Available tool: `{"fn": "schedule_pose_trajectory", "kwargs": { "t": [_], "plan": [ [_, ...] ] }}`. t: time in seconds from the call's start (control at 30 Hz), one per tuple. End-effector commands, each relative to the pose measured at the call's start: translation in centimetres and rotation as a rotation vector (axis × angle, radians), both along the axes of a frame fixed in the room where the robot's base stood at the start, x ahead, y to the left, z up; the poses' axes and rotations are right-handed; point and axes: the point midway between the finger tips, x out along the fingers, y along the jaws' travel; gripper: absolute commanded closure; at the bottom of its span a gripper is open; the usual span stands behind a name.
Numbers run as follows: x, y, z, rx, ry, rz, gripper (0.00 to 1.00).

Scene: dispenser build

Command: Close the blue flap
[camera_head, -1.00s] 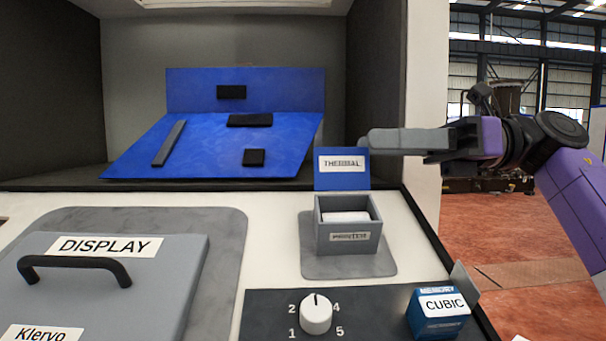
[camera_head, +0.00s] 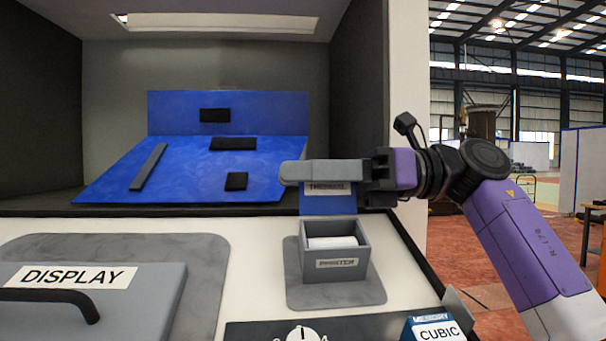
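The blue flap (camera_head: 327,203), with a white THERMAL label, stands raised at the back edge of a small grey open box (camera_head: 342,264). The box has a PRINTER label on its front and a white roll inside. My gripper (camera_head: 285,173) reaches in from the right, its grey fingers lying level across the top of the flap and hiding its upper edge. The label is shaded just under the fingers. I cannot tell whether the fingers touch the flap. They overlap into one bar, so their opening is hidden.
A large blue panel (camera_head: 200,170) with black pieces lies in the recess behind. A grey DISPLAY lid (camera_head: 140,300) with a black handle is at the left. A white dial (camera_head: 302,334) and a blue CUBIC box (camera_head: 434,329) are in front. The white counter between is clear.

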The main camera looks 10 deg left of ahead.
Motion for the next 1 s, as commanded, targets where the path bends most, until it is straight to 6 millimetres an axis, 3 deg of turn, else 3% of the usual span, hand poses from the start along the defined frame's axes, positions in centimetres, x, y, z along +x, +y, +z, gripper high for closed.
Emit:
{"fn": "schedule_pose_trajectory", "kwargs": {
  "t": [0.1,0.27,0.3,1.0],
  "plan": [
    [0.02,-0.03,0.0,0.0,0.0,0.0,0.67],
    [0.02,-0.04,-0.01,0.0,0.0,0.0,0.98],
    [0.03,-0.04,-0.01,0.0,0.0,0.0,1.0],
    [0.02,-0.1,-0.01,0.004,-0.015,-0.003,1.0]
  ]
}}
